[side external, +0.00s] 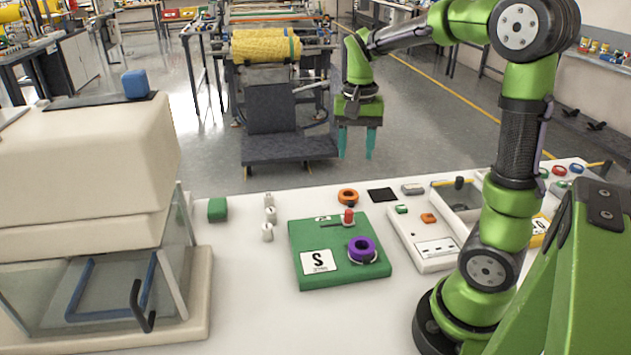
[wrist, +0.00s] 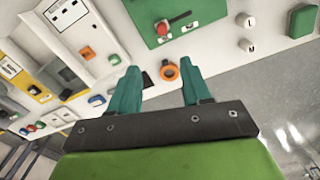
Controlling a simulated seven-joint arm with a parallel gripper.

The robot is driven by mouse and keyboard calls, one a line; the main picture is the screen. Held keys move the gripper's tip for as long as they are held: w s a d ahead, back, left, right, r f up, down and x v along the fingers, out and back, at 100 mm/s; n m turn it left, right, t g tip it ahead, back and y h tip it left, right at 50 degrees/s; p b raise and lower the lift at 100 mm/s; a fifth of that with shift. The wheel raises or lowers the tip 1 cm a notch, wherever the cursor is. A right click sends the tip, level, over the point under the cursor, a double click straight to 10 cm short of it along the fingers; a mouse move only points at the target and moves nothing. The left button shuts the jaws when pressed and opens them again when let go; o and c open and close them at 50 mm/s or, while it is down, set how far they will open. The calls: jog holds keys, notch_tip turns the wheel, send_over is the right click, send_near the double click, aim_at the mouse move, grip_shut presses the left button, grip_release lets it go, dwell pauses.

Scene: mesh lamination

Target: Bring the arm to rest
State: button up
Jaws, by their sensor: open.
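My gripper (side external: 356,142) hangs from the green arm, above and beyond the far edge of the white table (side external: 250,320). Its two teal fingers point down, are spread apart and hold nothing. In the wrist view the fingers of my gripper (wrist: 160,85) also stand apart with a clear gap between them. My green arm bends up from its base at the right of the table and reaches left. Nothing touches the fingers.
A green board (side external: 300,277) with a purple ring (side external: 361,247) and red-topped knob lies mid-table. An orange ring (side external: 347,196), a black square (side external: 383,195) and a green block (side external: 217,209) lie near the far edge. A large cream machine (side external: 85,160) stands left.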

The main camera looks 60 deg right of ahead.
jog(key=shift+r, duration=0.1)
jog(key=s+a+r+n+t+y, duration=0.1)
jog(key=s+a+n+t, duration=0.2)
jog(key=a, duration=0.5)
jog(key=s+a+r+n+t+y, duration=0.1)
jog(key=s+a+n+t, duration=0.3)
jog(key=a, duration=0.5)
jog(key=shift+s+a+r+n, duration=0.2)
jog(key=shift+a+r+n, duration=0.05)
jog(key=shift+r+n, duration=0.3)
